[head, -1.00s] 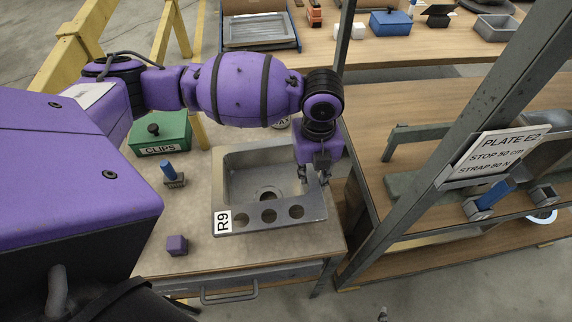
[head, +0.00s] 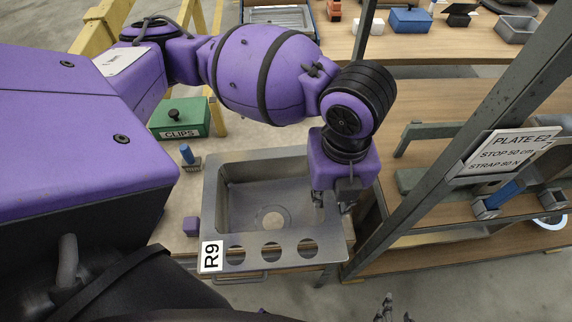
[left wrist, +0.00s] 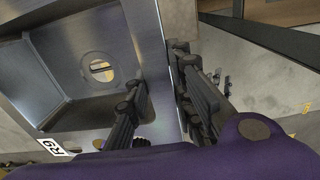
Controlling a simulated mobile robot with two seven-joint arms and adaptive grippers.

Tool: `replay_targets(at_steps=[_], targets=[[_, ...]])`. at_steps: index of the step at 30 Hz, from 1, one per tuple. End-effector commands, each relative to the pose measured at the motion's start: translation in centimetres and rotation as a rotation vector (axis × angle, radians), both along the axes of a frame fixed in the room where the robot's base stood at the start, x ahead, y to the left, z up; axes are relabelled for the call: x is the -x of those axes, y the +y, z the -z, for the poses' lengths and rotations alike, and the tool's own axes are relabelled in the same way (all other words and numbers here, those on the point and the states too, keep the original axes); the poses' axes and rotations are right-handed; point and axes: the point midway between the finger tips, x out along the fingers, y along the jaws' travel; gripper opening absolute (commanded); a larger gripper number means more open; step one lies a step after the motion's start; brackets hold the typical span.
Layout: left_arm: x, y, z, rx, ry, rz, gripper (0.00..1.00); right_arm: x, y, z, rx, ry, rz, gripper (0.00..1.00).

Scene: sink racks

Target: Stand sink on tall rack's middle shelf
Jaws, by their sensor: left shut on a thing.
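The grey metal sink (head: 330,252), labelled R9, has a square basin, a drain hole and a row of round holes along its near ledge. It appears raised above the worktable, basin facing up. My left gripper (head: 333,200) is shut on its right rim; in the left wrist view the fingers (left wrist: 160,105) straddle the sink's edge (left wrist: 150,60). The rack at the right has a grey post (head: 440,150), wooden shelves and a PLATE E2 sign (head: 508,150). My right gripper (head: 395,308) shows only slightly at the bottom edge; its opening is unclear.
The worktable (head: 172,228) bears a green CLIPS box (head: 180,118), a blue-handled brush (head: 188,157) and a purple block (head: 191,226). The rack's slanted post stands close right of the sink. The upper shelf (head: 435,110) has bare room; a grey bracket (head: 425,135) stands there.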

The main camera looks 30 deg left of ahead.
Motion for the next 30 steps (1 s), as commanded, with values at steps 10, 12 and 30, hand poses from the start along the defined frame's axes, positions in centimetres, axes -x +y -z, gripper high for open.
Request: replay_targets(at_steps=[10,12,30], targets=[[-0.2,-0.1,-2.2,0.0,-0.01,0.001,0.0,-2.4,0.1,-2.4,0.001,-0.059,-0.004,0.4],[-0.2,0.0,-2.6,0.0,-0.009,0.001,0.0,-2.5,0.1,-2.5,0.0,-0.062,-0.005,0.4],[-0.1,0.0,-5.5,0.0,-0.006,0.001,0.0,-2.0,0.0,-1.9,0.0,-0.048,-0.002,0.4]])
